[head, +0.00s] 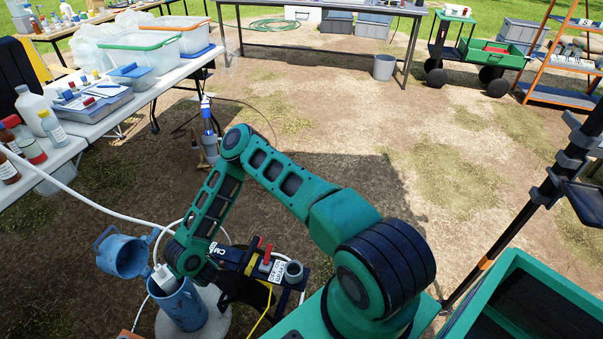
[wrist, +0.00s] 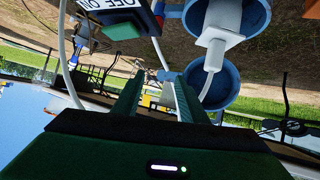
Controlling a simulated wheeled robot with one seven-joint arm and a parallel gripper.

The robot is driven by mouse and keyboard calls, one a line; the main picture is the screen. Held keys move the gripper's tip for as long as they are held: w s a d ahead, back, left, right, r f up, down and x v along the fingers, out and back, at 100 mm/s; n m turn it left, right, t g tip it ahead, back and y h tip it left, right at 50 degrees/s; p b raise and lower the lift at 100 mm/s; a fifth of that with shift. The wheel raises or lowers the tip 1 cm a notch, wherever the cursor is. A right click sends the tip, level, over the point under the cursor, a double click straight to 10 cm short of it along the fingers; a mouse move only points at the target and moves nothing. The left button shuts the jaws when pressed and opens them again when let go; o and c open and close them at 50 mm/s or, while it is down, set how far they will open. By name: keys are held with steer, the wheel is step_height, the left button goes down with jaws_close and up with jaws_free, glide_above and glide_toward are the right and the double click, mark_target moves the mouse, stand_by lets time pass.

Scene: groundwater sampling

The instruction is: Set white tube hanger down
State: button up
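The white tube hanger (wrist: 218,28) sits in the mouth of the blue well casing (wrist: 258,14) in the wrist view, with a pale tube running from it. In the head view the hanger (head: 163,278) shows as a small white piece at the rim of the blue casing (head: 186,307). My gripper (wrist: 156,88) has its two fingers apart with nothing between them, and the hanger is outside the fingers, up and to the right in the wrist view. In the head view my arm hides the fingers.
The blue hinged cap (head: 122,256) stands open left of the casing. A dark control box (head: 265,262) with a red lever is just right of my wrist. A white tube (head: 100,205) loops in from the left. A table (head: 130,103) with tubs and bottles stands upper left. Open ground lies right.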

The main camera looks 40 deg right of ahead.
steer(key=w+d+r+g+h, duration=0.25)
steer(key=d+r, duration=0.45)
steer(key=d, duration=0.4)
steer(key=s+d+r+m+g+h, duration=0.2)
steer(key=s+d+r, duration=0.2)
steer(key=d+r, duration=0.75)
steer(key=s+d+r+m+g+h, duration=0.2)
steer(key=s+d+r, duration=0.3)
steer(key=d+r, duration=0.65)
steer(key=s+d+r+m+g, duration=0.25)
steer(key=s+r, duration=0.25)
steer(key=s, duration=0.4)
steer(key=s+d+r+m+g, duration=0.1)
steer(key=s+d+r, duration=0.35)
steer(key=s, duration=0.45)
steer(key=s+a+r+m+g+y, duration=0.1)
steer(key=s+a+r+y, duration=0.1)
steer(key=s, duration=0.7)
steer(key=s+a+r+g+y, duration=0.1)
steer(key=s+a+r+y, duration=0.2)
steer(key=s, duration=0.6)
steer(key=shift+s+a+r+m, duration=0.2)
steer(key=shift+s+a+m, duration=0.15)
steer(key=shift+a, duration=0.45)
